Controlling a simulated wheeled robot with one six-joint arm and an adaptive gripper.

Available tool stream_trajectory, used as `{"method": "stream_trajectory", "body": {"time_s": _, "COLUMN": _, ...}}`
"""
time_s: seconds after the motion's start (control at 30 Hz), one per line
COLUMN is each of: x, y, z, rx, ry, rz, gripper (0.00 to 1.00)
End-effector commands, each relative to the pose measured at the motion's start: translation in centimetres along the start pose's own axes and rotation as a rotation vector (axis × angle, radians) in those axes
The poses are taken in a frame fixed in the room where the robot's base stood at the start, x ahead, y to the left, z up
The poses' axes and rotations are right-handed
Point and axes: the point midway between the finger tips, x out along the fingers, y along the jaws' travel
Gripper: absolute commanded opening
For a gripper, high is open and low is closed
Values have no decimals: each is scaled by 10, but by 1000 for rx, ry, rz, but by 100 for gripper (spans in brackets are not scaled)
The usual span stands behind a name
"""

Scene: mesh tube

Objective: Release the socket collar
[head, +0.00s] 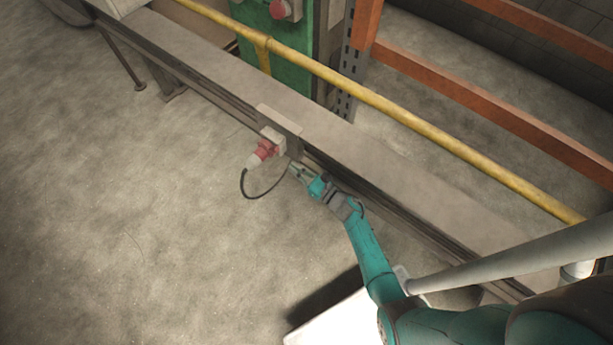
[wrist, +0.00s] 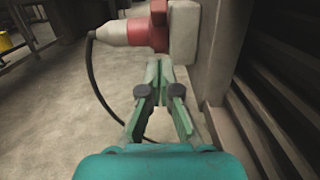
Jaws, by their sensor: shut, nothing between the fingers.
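The socket collar (head: 265,149) is red and sits between a pale plug (head: 254,160) and a light grey socket box (head: 273,138) on the side of a long beam. In the wrist view, the red collar (wrist: 150,30) is at the top middle, with the plug (wrist: 113,32) to its left and the box (wrist: 184,32) to its right. A black cable (wrist: 91,78) hangs from the plug. My gripper (wrist: 159,68) is shut and empty, its fingertips just below the collar in the picture. In the head view, my gripper (head: 294,168) is right of the collar. I cannot tell whether they touch.
The long grey beam (head: 215,68) runs diagonally behind the socket, with a yellow rail (head: 400,117) beyond it. A green cabinet (head: 268,50) and orange rack bars (head: 480,95) stand farther back. The concrete floor (head: 140,200) on the near side is clear.

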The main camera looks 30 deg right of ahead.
Motion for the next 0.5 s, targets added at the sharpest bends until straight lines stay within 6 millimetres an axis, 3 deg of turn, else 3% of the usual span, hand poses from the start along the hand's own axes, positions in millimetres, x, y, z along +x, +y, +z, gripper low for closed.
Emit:
{"method": "stream_trajectory", "body": {"time_s": 0.1, "x": 23, "y": 1, "z": 1, "rx": -1, "ry": -1, "rz": 3, "gripper": 0}}
{"method": "stream_trajectory", "body": {"time_s": 0.5, "x": 48, "y": 0, "z": 28, "rx": -1, "ry": 1, "rz": 0, "gripper": 0}}
